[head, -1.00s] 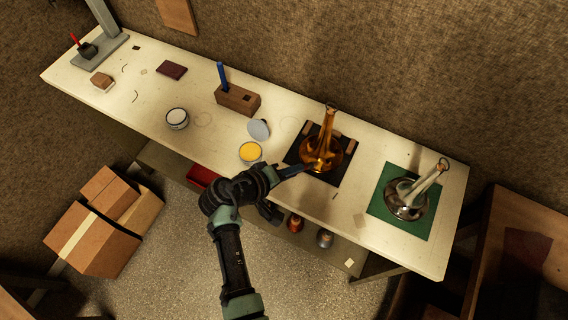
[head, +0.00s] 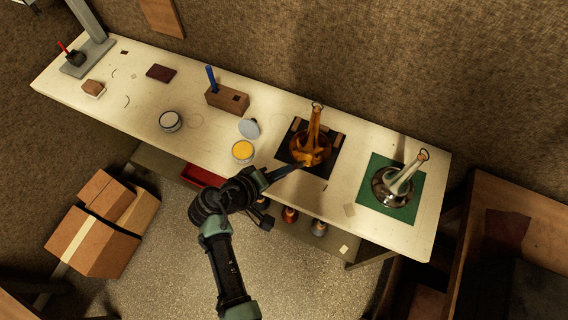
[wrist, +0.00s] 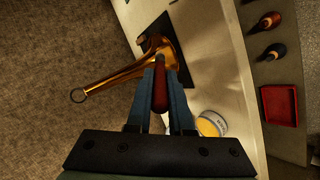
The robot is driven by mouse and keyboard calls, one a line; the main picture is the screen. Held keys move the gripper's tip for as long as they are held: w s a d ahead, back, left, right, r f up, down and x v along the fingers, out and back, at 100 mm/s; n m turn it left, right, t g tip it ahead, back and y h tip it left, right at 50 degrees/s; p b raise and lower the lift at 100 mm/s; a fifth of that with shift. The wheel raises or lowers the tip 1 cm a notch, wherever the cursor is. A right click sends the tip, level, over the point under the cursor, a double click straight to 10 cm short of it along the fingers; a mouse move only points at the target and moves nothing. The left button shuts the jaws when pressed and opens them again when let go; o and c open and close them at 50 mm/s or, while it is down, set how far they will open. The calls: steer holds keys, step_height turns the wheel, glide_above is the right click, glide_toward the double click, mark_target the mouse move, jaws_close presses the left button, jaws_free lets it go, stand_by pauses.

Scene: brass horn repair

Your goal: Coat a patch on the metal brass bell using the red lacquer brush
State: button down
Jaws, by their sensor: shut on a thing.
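The brass bell (head: 318,152) is a golden flared horn piece lying on a black mat (head: 329,168) with small wooden blocks, its neck pointing to the back. The wrist view shows its neck and flare (wrist: 118,77) just beyond my fingers. My gripper (head: 284,172) is at the bell's front edge. In the wrist view my gripper (wrist: 162,84) is shut on the red lacquer brush (wrist: 159,98), whose red handle shows between the fingers.
An open tin of yellow stuff (head: 243,151) stands left of the bell, its lid (head: 249,128) behind it. A silvery bell (head: 392,184) lies on a green mat (head: 405,210) to the right. A wooden block (head: 228,98) holds a blue-handled tool. A red tray (wrist: 280,104) sits below.

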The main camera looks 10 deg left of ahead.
steer(key=shift+s+a+r+p, duration=0.1)
steer(key=shift+s+r+p, duration=0.2)
steer(key=shift+r, duration=0.3)
steer(key=shift+s, duration=0.2)
steer(key=shift+a, duration=0.1)
steer(key=shift+s+a+r+p, duration=0.1)
steer(key=shift+s+r+p, duration=0.2)
steer(key=shift+r+p, duration=0.25)
steer(key=shift+s+a+r+p, duration=0.1)
steer(key=shift+s+r+p, duration=0.15)
steer(key=shift+r+p, duration=0.3)
steer(key=shift+s, duration=0.35)
steer(key=w+f+b, duration=0.2)
steer(key=f+b, duration=0.1)
steer(key=w+d+f+b, duration=0.1)
steer(key=b, duration=0.1)
steer(key=shift+w+f, duration=0.25)
steer(key=shift+f, duration=0.1)
steer(key=shift+w+d+f+b, duration=0.2)
steer(key=shift+w+f+b, duration=0.25)
steer(key=shift+w+b, duration=0.15)
